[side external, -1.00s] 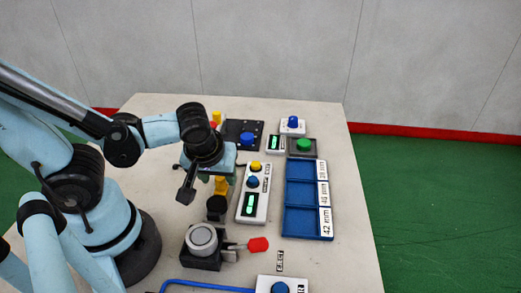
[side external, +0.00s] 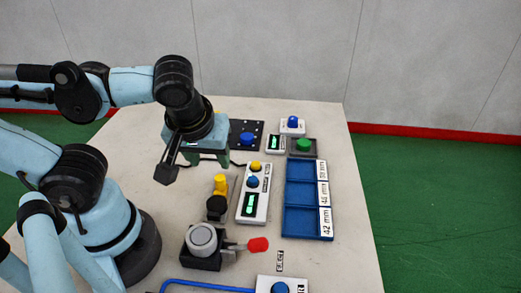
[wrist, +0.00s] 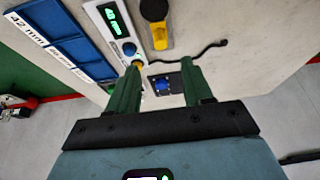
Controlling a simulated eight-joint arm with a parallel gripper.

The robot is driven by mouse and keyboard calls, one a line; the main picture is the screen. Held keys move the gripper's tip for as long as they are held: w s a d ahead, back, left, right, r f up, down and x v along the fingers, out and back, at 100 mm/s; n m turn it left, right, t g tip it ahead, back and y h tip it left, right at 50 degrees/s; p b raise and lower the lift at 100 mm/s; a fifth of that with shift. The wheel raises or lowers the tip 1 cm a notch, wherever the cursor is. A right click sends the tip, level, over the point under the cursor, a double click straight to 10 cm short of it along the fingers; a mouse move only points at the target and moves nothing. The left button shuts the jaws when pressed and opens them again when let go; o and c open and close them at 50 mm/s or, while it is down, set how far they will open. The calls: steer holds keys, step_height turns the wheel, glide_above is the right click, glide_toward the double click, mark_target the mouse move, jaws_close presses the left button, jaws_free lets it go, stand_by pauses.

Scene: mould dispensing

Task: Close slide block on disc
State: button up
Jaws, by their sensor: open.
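My gripper (side external: 207,161) is open and empty, raised above the back left of the table. Its two green fingers stand apart in the wrist view (wrist: 162,68). A dark block with a round grey disc-shaped top (side external: 203,238) sits at the front of the table, with a red-tipped lever (side external: 258,245) reaching out to its right. A yellow piece (side external: 220,184) with a black round part (side external: 216,207) stands behind it, below my gripper; the yellow piece also shows at the top of the wrist view (wrist: 161,38). I cannot tell which part is the slide block.
A white panel with a green display (side external: 250,207) stands right of the yellow piece. A blue tray (side external: 305,238) with size labels lies farther right. A black plate with a blue knob (side external: 247,138) and a green button (side external: 304,145) are at the back. A blue-knobbed box (side external: 270,284) is in front.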

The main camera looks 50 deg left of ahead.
steer(key=shift+v, duration=0.8)
